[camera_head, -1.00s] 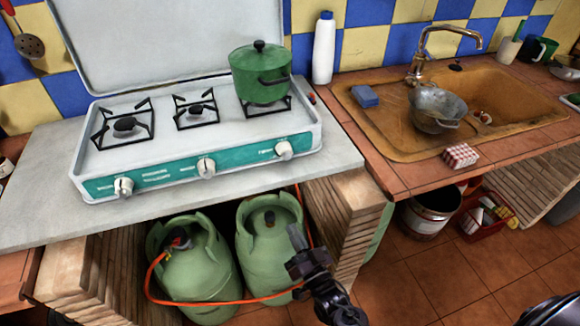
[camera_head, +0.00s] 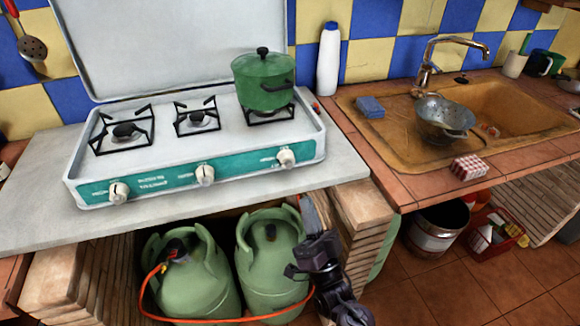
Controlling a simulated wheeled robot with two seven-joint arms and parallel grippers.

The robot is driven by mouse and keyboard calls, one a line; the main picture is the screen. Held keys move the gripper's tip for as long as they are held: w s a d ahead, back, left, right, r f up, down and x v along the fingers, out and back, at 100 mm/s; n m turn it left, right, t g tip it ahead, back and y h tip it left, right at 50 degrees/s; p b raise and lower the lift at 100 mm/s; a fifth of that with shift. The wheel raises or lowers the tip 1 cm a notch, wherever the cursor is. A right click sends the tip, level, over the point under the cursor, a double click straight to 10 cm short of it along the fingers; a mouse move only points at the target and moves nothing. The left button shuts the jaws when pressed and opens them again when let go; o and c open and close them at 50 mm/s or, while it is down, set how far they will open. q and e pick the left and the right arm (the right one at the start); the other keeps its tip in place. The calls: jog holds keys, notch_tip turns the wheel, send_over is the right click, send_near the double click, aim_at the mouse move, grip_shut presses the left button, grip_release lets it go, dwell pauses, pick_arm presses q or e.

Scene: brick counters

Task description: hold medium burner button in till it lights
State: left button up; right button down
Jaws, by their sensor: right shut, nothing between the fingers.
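The white gas stove (camera_head: 190,130) with its lid up has a teal front panel with three white knobs: left knob (camera_head: 118,193), middle knob (camera_head: 205,175) and right knob (camera_head: 286,158). I cannot tell from the picture which is the medium burner's. A small red button (camera_head: 316,106) shows at the stove's right edge. The burners are the left burner (camera_head: 124,131), the middle burner (camera_head: 197,118) and one under the green pot (camera_head: 263,82). No flame shows. My right gripper (camera_head: 310,210) is shut and empty, below and right of the right knob, clear of the stove. My left gripper is out of view.
Green gas cylinders (camera_head: 195,280) with an orange hose (camera_head: 215,318) stand under the counter. The brick pillar (camera_head: 358,212) is close beside my right gripper. A white bottle (camera_head: 328,60), a sink (camera_head: 500,105) with a colander (camera_head: 445,115) and a checkered box (camera_head: 468,167) are to the right.

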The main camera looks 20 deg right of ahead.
aim_at(289, 164)
jog(key=w+b, duration=0.1)
jog(key=w, duration=0.2)
jog(key=w+b, duration=0.2)
jog(key=w, duration=0.1)
jog(key=shift+w+a+f, duration=0.15)
jog(key=shift+w, duration=0.25)
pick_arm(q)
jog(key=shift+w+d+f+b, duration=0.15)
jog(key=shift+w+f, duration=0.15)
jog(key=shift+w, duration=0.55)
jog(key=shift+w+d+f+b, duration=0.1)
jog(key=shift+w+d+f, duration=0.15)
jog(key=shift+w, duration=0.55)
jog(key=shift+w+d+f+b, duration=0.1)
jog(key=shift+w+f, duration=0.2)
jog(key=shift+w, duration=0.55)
pick_arm(e)
jog(key=shift+w, duration=0.85)
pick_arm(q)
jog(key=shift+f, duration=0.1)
pick_arm(e)
jog(key=shift+w, duration=0.1)
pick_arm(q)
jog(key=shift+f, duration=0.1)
pick_arm(e)
jog(key=shift+w, duration=0.3)
